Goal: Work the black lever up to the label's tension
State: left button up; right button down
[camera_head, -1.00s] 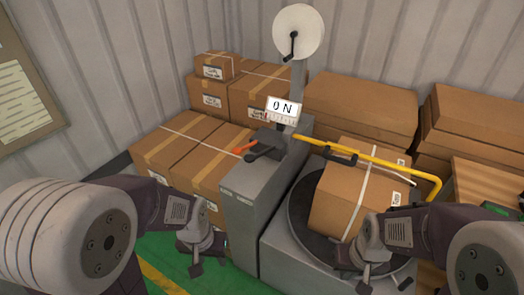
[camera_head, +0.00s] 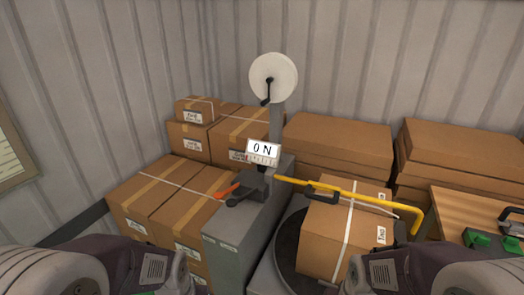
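A black lever (camera_head: 238,200) sticks out to the left from the dark head on top of a grey machine column (camera_head: 234,240). An orange-red handle (camera_head: 227,191) lies just above it. A white display (camera_head: 263,149) over the head reads "0 N", with a small scale below it. A strap runs around the carton (camera_head: 330,236) on the round turntable (camera_head: 289,258); a small white label (camera_head: 381,235) on its right side is too small to read. My arms show at the bottom left and bottom right, apart from the lever. Both grippers are below the picture.
A yellow bar (camera_head: 350,194) with a black grip spans above the turntable carton. A white reel (camera_head: 274,78) with a crank stands on a post. Cartons (camera_head: 170,207) crowd the left and back. A wooden table (camera_head: 468,210) with green items is at the right.

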pick_arm(q)
grip_shut()
jog(key=shift+w, duration=0.1)
dwell(1.7)
